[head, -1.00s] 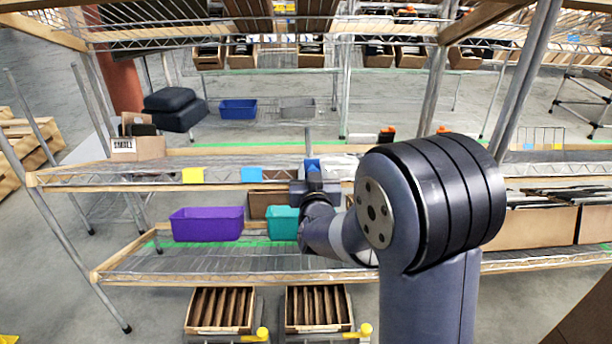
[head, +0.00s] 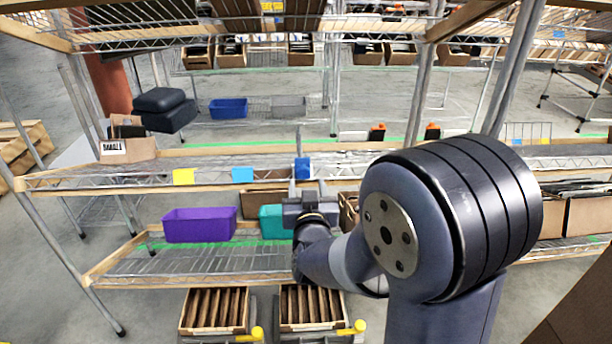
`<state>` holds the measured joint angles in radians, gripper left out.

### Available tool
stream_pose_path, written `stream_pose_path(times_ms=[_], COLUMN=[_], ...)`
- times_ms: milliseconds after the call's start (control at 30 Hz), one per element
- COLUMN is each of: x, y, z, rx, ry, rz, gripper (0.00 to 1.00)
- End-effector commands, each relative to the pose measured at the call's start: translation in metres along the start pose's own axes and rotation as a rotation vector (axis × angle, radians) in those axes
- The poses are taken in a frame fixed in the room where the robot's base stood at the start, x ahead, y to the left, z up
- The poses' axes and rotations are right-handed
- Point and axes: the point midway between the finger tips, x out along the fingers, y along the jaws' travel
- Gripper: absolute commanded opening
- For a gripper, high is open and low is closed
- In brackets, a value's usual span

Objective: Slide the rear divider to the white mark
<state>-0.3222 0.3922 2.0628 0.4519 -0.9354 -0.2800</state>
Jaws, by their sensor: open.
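My gripper (head: 307,188) is in front of the middle shelf's front edge, left of my large dark arm joint. Its two fingers point away from me and stand apart. A small blue block (head: 302,168) shows just beyond the fingertips, between them in the picture; I cannot tell whether they touch it. A thin grey upright piece (head: 298,142) rises behind the block. I cannot tell for sure whether the block and this piece are the rear divider. I cannot make out the white mark. My arm hides the shelf to the right.
The middle wire shelf (head: 110,179) carries a carton marked SMALL (head: 128,150) at its left end. On the lower shelf are a purple bin (head: 200,225) and a partly hidden teal bin (head: 272,222). Slotted crates (head: 214,312) stand below. The middle shelf's left part is mostly bare.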

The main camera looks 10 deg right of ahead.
Motion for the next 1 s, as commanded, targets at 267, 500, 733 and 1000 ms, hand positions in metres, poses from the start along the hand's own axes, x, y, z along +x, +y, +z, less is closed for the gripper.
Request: stream_pose_path(times_ms=[267,500,733,1000], x=[-0.038,-0.043,-0.041,-0.010], y=[0.000,0.001,0.001,0.001], z=[-0.001,0.000,0.000,0.001], rx=[0.000,-0.001,0.000,0.000], ry=[0.001,0.000,0.001,0.001], rz=[0.000,0.001,0.001,0.003], gripper=[0.49,0.49,0.49,0.49])
